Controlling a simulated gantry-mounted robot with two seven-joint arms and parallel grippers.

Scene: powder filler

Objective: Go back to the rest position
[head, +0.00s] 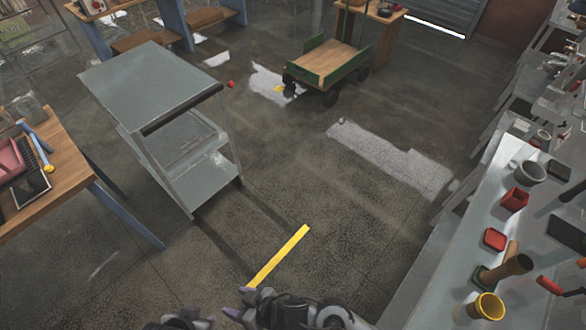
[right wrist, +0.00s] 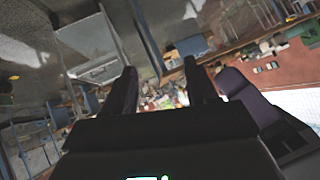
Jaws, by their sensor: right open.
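My right gripper (head: 239,301) is at the bottom of the head view, above the concrete floor. In the right wrist view its two dark fingers (right wrist: 159,80) stand apart with nothing held between them. A dark part of my other arm shows at the bottom edge of the head view, left of the right gripper. It is mostly cut off, so its jaws cannot be made out.
A grey cart (head: 150,80) stands at left centre beside a wooden workbench (head: 65,150). A grey counter (head: 440,270) with a red box (head: 514,199) and a yellow cup (head: 488,306) runs along the right. A green trolley (head: 325,62) stands behind.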

